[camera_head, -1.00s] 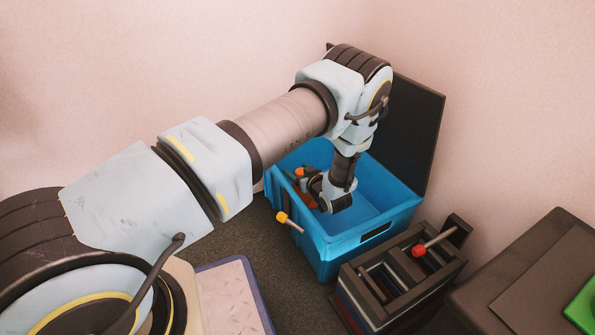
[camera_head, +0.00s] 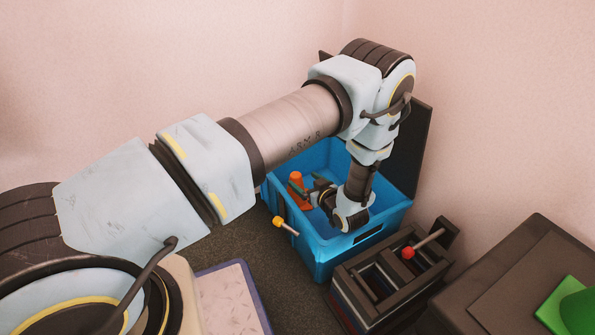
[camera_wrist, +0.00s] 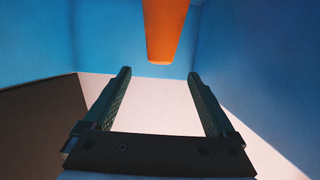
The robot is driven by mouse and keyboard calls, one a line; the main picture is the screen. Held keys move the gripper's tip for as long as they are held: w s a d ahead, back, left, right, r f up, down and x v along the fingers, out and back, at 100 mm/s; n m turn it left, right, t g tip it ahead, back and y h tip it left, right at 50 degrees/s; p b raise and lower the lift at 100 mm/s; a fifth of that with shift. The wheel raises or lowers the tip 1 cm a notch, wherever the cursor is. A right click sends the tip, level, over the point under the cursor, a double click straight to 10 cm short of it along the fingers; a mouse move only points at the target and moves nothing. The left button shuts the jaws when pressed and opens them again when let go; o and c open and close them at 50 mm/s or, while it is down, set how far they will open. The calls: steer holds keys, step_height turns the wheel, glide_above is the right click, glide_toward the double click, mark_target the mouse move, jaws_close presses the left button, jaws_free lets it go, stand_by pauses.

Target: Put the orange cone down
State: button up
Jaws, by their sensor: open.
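The orange cone (camera_head: 296,186) is inside the blue bin (camera_head: 325,250), near its left wall. My gripper (camera_head: 314,194) is inside the bin, to the right of the cone, with its fingers pointing towards it. In the wrist view the orange cone (camera_wrist: 165,30) shows beyond the fingertips, in front of a blue wall, with its upper part cut off by the frame. My gripper (camera_wrist: 158,75) is open there, with nothing between its fingers. The cone and the fingers look apart. The cone's foot is hidden in the head view.
A yellow-tipped handle (camera_head: 278,222) sticks out at the bin's front left. A dark rack (camera_head: 385,275) with a red-knobbed lever (camera_head: 408,253) stands in front of the bin. A dark table (camera_head: 500,270) with a green object (camera_head: 565,305) is at the right. A dark panel stands behind the bin.

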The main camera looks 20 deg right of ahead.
steer(key=shift+v, duration=1.4)
steer(key=w+r+g, duration=0.1)
steer(key=w+r, duration=0.1)
steer(key=w, duration=0.1)
steer(key=w+a+r+g+h, duration=0.1)
steer(key=w+r, duration=0.1)
steer(key=r, duration=0.1)
steer(key=w+a+r+g, duration=0.1)
steer(key=w+r, duration=0.1)
steer(key=w, duration=0.1)
steer(key=shift+w+r+g, duration=0.15)
steer(key=shift+w+g, duration=0.15)
steer(key=shift+w, duration=0.05)
steer(key=s+a+r+m+g+h, duration=0.1)
steer(key=a+r+g, duration=0.2)
steer(key=a+r, duration=0.65)
steer(key=s+a+r+g+h, duration=0.1)
steer(key=a+r+g, duration=0.2)
steer(key=a+r, duration=0.65)
steer(key=s+a+r+g+y, duration=0.1)
steer(key=s+a, duration=0.5)
steer(key=a, duration=0.2)
steer(key=s+a+r+m+g, duration=0.1)
steer(key=s+a+g, duration=0.1)
steer(key=s+a, duration=0.4)
steer(key=a, duration=0.3)
steer(key=shift+y, duration=0.4)
steer(key=shift+s+r+p, duration=0.1)
steer(key=shift+p, duration=0.2)
